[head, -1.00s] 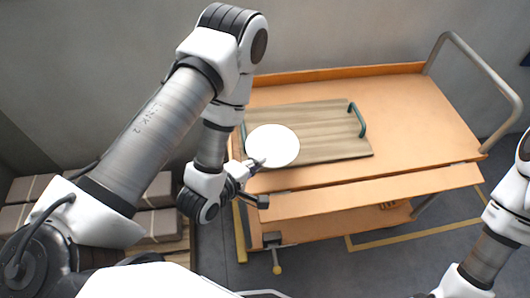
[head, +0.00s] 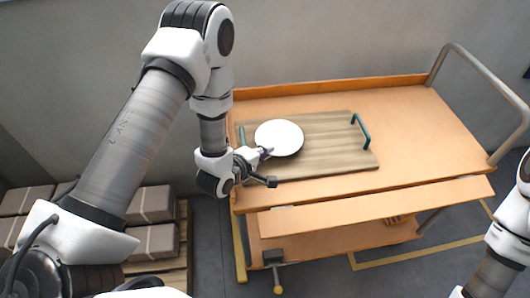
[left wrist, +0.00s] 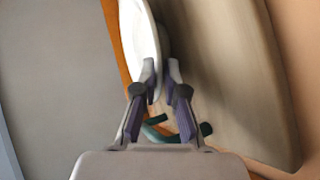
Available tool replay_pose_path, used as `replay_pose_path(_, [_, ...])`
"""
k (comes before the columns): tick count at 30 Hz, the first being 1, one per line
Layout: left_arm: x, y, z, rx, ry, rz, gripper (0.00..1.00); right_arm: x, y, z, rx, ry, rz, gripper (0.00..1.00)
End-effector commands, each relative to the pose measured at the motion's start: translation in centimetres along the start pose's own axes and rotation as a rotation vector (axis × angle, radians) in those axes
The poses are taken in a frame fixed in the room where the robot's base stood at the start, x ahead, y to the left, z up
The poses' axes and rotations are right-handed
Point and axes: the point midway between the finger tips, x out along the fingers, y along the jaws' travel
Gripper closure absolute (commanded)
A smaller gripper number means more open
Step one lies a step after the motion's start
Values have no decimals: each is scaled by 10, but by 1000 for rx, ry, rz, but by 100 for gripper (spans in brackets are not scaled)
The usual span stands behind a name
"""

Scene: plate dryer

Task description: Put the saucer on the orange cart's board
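The white saucer (head: 279,137) appears over the left part of the wooden board (head: 335,155) on the orange cart (head: 415,115). My left gripper (head: 269,165) is at the saucer's near edge. In the left wrist view the saucer (left wrist: 138,38) is seen nearly edge-on, with its rim between the fingertips of my left gripper (left wrist: 161,72). The fingers look closed on the rim. The board (left wrist: 225,70) lies beside and below it there. I cannot tell whether the saucer touches the board. My right gripper is out of view.
The board has green handles, the right one (head: 361,132) clear. The cart has a grey push bar (head: 485,75) at right. Brown boxes (head: 152,205) stand on a pallet at lower left. The cart top right of the board is free.

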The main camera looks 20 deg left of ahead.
Motion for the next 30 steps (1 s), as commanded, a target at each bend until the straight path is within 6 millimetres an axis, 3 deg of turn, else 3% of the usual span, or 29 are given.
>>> replay_pose_path(10, [-1, 3, 0, 0, 0, 0, 80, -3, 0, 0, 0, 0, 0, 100])
replay_pose_path(13, [-10, 0, 0, -1, 1, -3, 80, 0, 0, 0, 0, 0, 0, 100])
replay_pose_path(17, [-37, 0, 0, -5, 2, -3, 80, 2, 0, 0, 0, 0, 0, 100])
replay_pose_path(23, [-96, 1, 0, -9, 2, -3, 80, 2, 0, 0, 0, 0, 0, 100])
replay_pose_path(24, [-104, 10, 0, -3, 1, -6, 80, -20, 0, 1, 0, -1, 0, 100])
replay_pose_path(25, [-108, 10, 0, -2, 0, -6, 80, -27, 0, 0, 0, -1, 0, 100])
replay_pose_path(30, [-121, 6, 0, 0, 0, -3, 80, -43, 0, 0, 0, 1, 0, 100])
